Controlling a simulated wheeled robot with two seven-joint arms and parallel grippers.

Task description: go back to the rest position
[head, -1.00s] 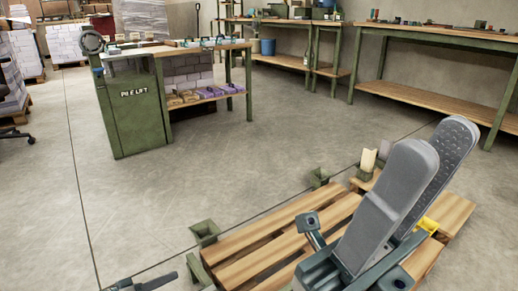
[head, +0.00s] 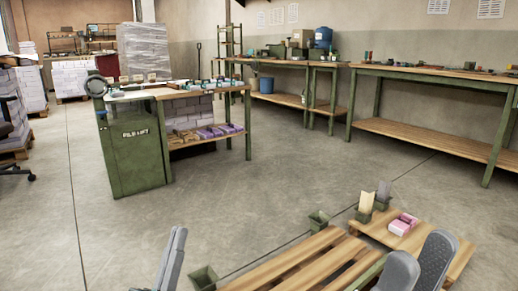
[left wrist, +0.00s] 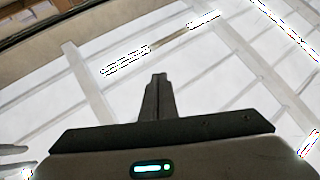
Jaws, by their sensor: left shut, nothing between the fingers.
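My left gripper (head: 178,232) stands at the bottom of the head view, left of the front pallet, with its fingers together and pointing up. Its closed fingers (left wrist: 158,77) also show in the left wrist view, with nothing between them. My right gripper (head: 418,250) is at the lower right, in front of the pallets. Its two grey finger pads stand apart, the textured inner face of one showing, and I see nothing between them. Its lower part is cut off by the frame edge.
Wooden pallets (head: 300,262) with green corner brackets (head: 203,277) lie low at the right. A pink stack (head: 402,225) rests on the rear pallet. A green pile lift table (head: 137,150) stands at the left, workbenches (head: 430,78) at the back. Open concrete floor lies between.

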